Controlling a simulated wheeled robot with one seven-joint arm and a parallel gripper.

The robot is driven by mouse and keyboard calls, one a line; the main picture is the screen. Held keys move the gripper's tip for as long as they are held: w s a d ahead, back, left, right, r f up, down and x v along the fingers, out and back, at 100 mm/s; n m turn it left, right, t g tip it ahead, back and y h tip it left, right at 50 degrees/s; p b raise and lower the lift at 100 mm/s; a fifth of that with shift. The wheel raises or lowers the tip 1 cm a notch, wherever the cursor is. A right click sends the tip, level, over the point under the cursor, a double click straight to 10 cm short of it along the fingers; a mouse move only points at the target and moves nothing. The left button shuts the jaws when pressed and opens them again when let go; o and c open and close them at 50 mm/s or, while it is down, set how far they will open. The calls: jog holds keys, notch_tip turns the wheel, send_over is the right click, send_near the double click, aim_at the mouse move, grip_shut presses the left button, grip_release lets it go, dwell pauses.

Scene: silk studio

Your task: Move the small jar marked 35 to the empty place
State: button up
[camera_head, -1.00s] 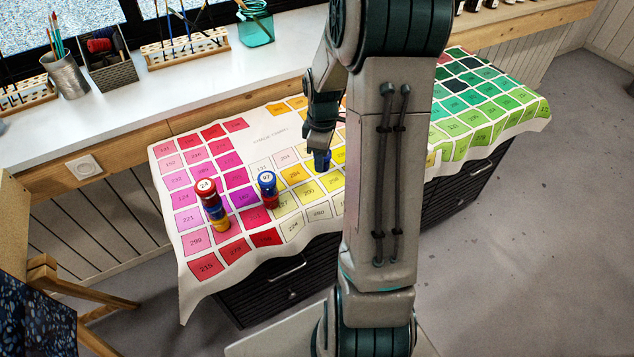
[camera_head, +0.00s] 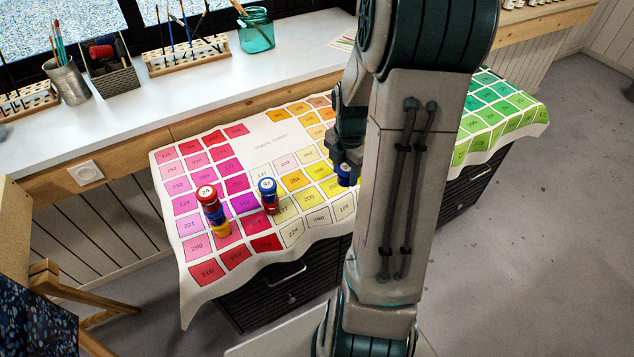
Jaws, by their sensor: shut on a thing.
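My gripper (camera_head: 345,165) is over the yellow squares of the colour chart cloth (camera_head: 270,137), partly hidden behind my own arm. It is shut on a small blue jar (camera_head: 343,175), of which only a part shows; its number cannot be read. A stack of jars (camera_head: 212,212) with a red top marked 24 stands at the left on the pink and red squares. Another stack (camera_head: 268,196), with a blue top whose number looks like 97, stands between the red and yellow squares. I cannot make out a jar marked 35.
A white counter with a wooden front edge (camera_head: 240,100) runs behind the cloth. On it stand a brush cup (camera_head: 66,82), a dark basket (camera_head: 112,76), a brush rack (camera_head: 186,56) and a teal glass jar (camera_head: 256,34). A wooden easel stands at the front left.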

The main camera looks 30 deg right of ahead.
jog(key=w+a+f, duration=0.1)
jog(key=w, duration=0.1)
jog(key=w+a+f, duration=0.1)
jog(key=w+f, duration=0.1)
jog(key=w, duration=0.1)
jog(key=w+a+f, duration=0.2)
jog(key=shift+w+a+p, duration=0.1)
jog(key=shift+w+p, duration=0.1)
jog(key=shift+p, duration=0.1)
jog(key=shift+f, duration=2.05)
jog(key=shift+f, duration=0.2)
jog(key=o, duration=1)
